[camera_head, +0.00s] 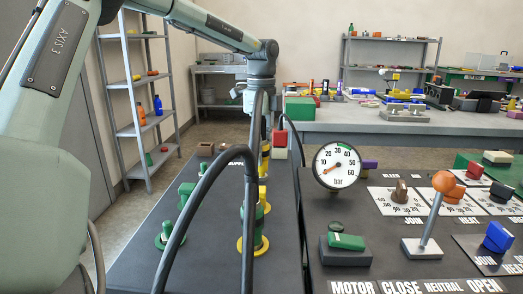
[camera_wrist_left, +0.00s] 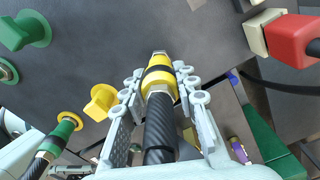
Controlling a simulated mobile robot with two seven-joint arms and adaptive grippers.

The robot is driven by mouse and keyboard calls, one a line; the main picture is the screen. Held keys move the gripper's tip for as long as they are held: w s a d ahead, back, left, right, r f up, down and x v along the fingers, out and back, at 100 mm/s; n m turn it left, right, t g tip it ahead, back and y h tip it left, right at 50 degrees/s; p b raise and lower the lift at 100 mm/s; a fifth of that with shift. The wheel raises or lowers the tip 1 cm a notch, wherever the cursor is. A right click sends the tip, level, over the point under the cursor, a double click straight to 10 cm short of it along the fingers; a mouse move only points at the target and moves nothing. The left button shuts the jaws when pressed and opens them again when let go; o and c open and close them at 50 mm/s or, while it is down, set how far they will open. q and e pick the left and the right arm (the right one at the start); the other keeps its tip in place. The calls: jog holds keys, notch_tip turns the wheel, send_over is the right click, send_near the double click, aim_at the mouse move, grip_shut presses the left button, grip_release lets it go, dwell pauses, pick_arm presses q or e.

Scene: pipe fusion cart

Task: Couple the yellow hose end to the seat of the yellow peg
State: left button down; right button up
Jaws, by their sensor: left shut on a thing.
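The yellow hose end (camera_wrist_left: 158,78) has a black band and a metal tip, with a black hose running back from it. My left gripper (camera_wrist_left: 161,88) is shut around it, one finger on each side. In the head view the yellow hose end (camera_head: 265,150) hangs tip-down under my left wrist, partly hidden by hoses. The yellow peg (camera_wrist_left: 101,101) stands on the dark cart top, left of and apart from the hose end in the wrist view. In the head view a yellow piece (camera_head: 262,190) shows below the hose end. My right gripper is out of view.
A green hose end (camera_wrist_left: 62,134) sits at a yellow ring near the yellow peg. Green pegs (camera_wrist_left: 28,30) stand farther left. A red and white block (camera_wrist_left: 285,38) lies right. The control panel with its gauge (camera_head: 337,166) and lever (camera_head: 434,215) flanks the cart.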

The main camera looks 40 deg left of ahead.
pick_arm(q)
jog(key=shift+f+b, duration=0.55)
jog(key=shift+f, duration=0.2)
jog(key=c, duration=1.1)
grip_release()
jog(key=shift+r, duration=0.1)
notch_tip(320, 180, up, 12)
